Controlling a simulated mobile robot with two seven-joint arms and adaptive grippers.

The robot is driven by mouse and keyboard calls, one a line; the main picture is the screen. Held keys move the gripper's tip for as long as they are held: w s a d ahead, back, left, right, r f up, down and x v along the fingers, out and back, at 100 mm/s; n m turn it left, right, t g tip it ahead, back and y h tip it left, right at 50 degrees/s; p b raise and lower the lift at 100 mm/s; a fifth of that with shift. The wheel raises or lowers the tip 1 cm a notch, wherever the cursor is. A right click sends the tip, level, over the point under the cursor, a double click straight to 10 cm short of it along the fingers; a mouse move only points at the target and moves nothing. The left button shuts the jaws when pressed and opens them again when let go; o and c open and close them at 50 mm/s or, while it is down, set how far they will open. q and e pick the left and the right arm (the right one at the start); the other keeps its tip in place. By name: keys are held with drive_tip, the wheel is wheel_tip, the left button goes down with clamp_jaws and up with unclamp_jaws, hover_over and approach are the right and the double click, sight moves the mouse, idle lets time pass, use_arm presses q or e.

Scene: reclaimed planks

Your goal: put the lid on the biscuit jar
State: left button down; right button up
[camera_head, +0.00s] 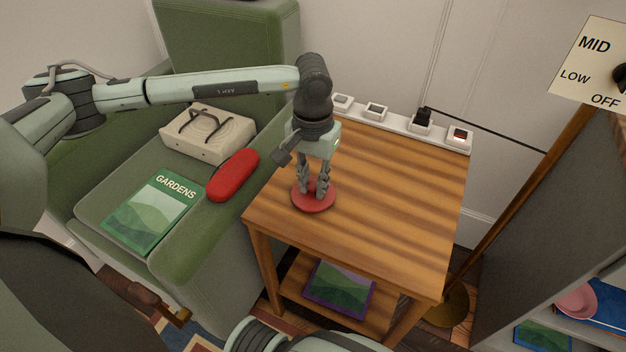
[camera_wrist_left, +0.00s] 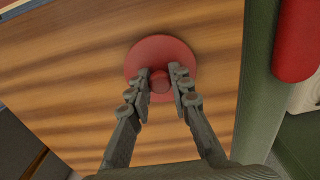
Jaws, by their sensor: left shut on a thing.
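A round red lid with a small knob (camera_head: 313,206) is at the left part of the small wooden table (camera_head: 390,195). It also shows in the left wrist view (camera_wrist_left: 162,48). My left gripper (camera_head: 315,188) points down over it, its fingers closed on the knob from both sides, as the left wrist view (camera_wrist_left: 161,82) shows. The lid is level and at or just above the tabletop; I cannot tell whether it touches. No biscuit jar is seen in either view. My right gripper is out of view.
A power strip (camera_head: 390,117) with a black plug runs along the table's back edge. A green armchair (camera_head: 225,255) stands left, holding a red case (camera_head: 233,174), a beige box (camera_head: 208,135) and a gardens magazine (camera_head: 152,212). The table's right half is bare. A shelf unit stands right.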

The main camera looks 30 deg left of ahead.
sight(313, 184)
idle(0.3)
use_arm(q)
drive_tip(key=c, duration=1.6)
unclamp_jaws()
drive_tip(key=shift+o, duration=1)
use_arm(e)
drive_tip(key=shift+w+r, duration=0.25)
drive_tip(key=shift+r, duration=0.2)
use_arm(q)
wheel_tip(313, 184, up, 2)
drive_tip(key=shift+w+r, duration=0.1)
wheel_tip(313, 184, up, 10)
drive_tip(key=shift+b, duration=0.45)
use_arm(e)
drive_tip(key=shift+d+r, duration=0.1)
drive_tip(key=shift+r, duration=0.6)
